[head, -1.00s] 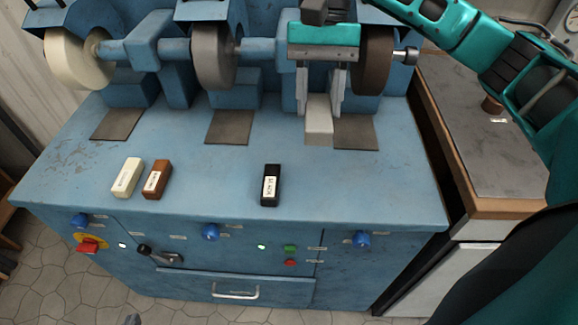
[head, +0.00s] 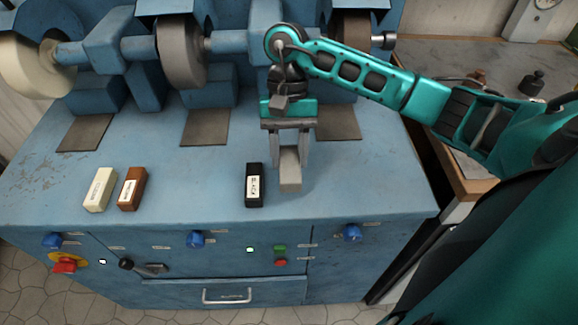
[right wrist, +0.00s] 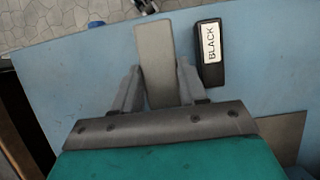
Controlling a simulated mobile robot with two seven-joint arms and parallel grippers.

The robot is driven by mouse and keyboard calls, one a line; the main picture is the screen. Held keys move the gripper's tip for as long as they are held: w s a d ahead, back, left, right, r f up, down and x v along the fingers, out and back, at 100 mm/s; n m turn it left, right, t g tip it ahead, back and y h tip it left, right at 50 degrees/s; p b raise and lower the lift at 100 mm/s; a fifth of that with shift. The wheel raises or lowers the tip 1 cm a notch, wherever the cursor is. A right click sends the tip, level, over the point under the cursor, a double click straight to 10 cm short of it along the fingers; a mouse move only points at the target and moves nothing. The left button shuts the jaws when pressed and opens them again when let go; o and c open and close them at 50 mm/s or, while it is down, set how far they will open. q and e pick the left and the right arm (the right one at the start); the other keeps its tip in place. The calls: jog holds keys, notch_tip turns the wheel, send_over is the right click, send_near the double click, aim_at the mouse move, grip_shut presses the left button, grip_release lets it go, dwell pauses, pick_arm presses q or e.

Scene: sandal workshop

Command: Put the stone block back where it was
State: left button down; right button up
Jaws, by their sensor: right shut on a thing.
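The stone block (head: 290,170) is a plain grey-beige bar. My right gripper (head: 291,160) is shut on it, pointing down over the front part of the blue bench top, just right of the black block (head: 254,186). In the right wrist view, the stone block (right wrist: 155,62) sticks out between the fingers (right wrist: 158,88), beside the black block (right wrist: 209,54) labelled BLACK. It is at or just above the bench surface; I cannot tell whether it touches. My left gripper is not in view.
A white block (head: 100,190) and a brown block (head: 132,188) stand at the left of the bench top (head: 200,165). Grinding wheels, such as the grey one (head: 182,52), line the back. Buttons and a drawer handle (head: 227,296) are on the bench front.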

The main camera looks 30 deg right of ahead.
aim_at(289, 152)
jog(key=shift+f, duration=2.25)
jog(key=shift+f, duration=0.2)
jog(key=o, duration=1.1)
jog(key=shift+c, duration=0.2)
jog(key=shift+r, duration=0.1)
jog(key=shift+r, duration=0.25)
jog(key=v, duration=0.7)
jog(key=shift+d+r+b, duration=0.1)
jog(key=shift+b, duration=0.3)
